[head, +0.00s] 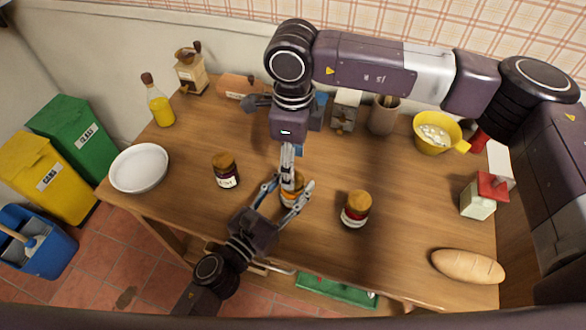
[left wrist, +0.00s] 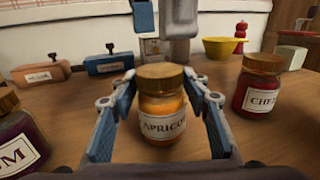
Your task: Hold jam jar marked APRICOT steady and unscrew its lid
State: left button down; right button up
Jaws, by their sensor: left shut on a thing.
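The jam jar marked APRICOT (left wrist: 163,118) is orange with a golden-brown lid (left wrist: 160,72) on top, and stands upright on the table. My left gripper (head: 285,196) has its blue fingers on both sides of the jar body, below the lid, and is shut on it. In the head view the jar (head: 291,188) is partly hidden by the grippers. My right gripper (head: 288,165) points down from above at the lid.
A dark jar (head: 226,172) stands left of the apricot jar and a red jar marked CHE... (left wrist: 262,85) right. A white plate (head: 139,168), oil bottle (head: 160,107), yellow bowl (head: 436,131), red-topped carton (head: 482,197) and bread loaf (head: 468,266) lie farther out.

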jog(key=shift+r, duration=0.25)
jog(key=shift+c, duration=0.3)
jog(key=m, duration=0.2)
jog(key=r+m, duration=0.1)
jog(key=m, duration=0.3)
jog(key=shift+r, duration=0.25)
jog(key=m, duration=0.3)
jog(key=shift+r+m, duration=0.4)
jog(key=m, duration=0.2)
jog(key=r+m, duration=0.1)
jog(key=m, duration=0.1)
jog(key=shift+f+m, duration=0.4)
jog(key=shift+f, duration=3.55)
